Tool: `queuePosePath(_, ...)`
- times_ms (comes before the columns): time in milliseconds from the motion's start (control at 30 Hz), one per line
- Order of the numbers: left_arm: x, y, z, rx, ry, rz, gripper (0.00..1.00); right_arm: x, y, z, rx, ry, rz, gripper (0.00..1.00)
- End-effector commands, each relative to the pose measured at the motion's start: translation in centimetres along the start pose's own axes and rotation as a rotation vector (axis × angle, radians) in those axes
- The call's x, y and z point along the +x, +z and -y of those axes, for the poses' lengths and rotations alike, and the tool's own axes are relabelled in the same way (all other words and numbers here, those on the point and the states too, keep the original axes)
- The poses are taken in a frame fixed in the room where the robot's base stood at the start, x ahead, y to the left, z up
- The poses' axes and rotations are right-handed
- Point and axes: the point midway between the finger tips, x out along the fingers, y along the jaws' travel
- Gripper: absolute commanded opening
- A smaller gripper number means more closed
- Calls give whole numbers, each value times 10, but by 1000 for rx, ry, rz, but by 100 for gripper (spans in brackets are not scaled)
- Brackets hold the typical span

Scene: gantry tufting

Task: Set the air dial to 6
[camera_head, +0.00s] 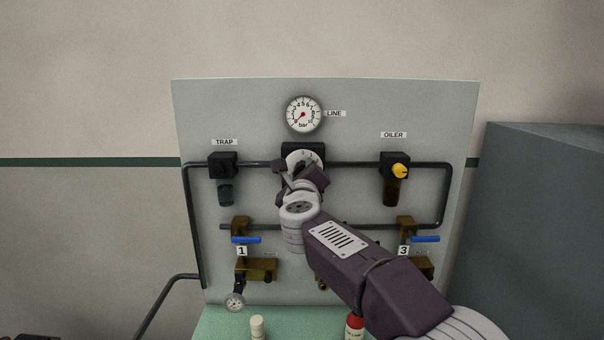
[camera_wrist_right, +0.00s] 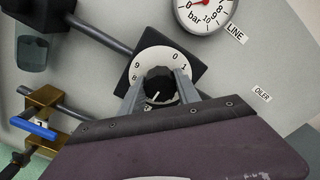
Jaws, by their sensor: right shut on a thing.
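The air dial is a black knob (camera_wrist_right: 158,85) on a round white number plate (camera_wrist_right: 148,60) at the centre of the panel. In the head view the plate (camera_head: 304,156) is partly covered by my right gripper (camera_head: 298,172). In the right wrist view my right gripper (camera_wrist_right: 158,92) is shut on the knob, one finger on each side. The knob's white pointer line faces down in that view, toward the gripper. Numbers 0, 1, 8 and 9 show on the plate; those at the pointer are hidden. My left gripper is not in view.
The LINE gauge (camera_head: 303,115) sits above the dial, its red needle pointing lower left. The TRAP unit (camera_head: 223,165) is left, the OILER (camera_head: 395,166) with a yellow knob right. Blue-handled valves (camera_head: 246,240) sit below. A grey cabinet (camera_head: 545,220) stands at right.

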Motion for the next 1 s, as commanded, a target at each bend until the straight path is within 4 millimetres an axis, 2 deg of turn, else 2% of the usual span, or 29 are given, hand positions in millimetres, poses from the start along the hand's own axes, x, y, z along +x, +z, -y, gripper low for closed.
queuePosePath(67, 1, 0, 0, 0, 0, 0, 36, 1, -6, -7, -2, 10, -11, 0)
queuePosePath(100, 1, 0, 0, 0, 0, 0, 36, 1, -6, -7, -2, 10, -11, 47)
queuePosePath(167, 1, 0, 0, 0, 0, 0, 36, 1, -5, -6, -2, 9, -10, 60)
queuePosePath(500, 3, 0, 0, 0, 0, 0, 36, -4, -3, -4, -2, 5, -4, 60)
queuePosePath(567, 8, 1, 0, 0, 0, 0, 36, -13, -4, -4, -1, 4, -2, 60)
queuePosePath(800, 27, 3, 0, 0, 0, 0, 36, -66, -4, -5, -1, 6, -1, 60)
queuePosePath(1000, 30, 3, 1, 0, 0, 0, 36, -90, -3, -4, -1, 5, -5, 60)
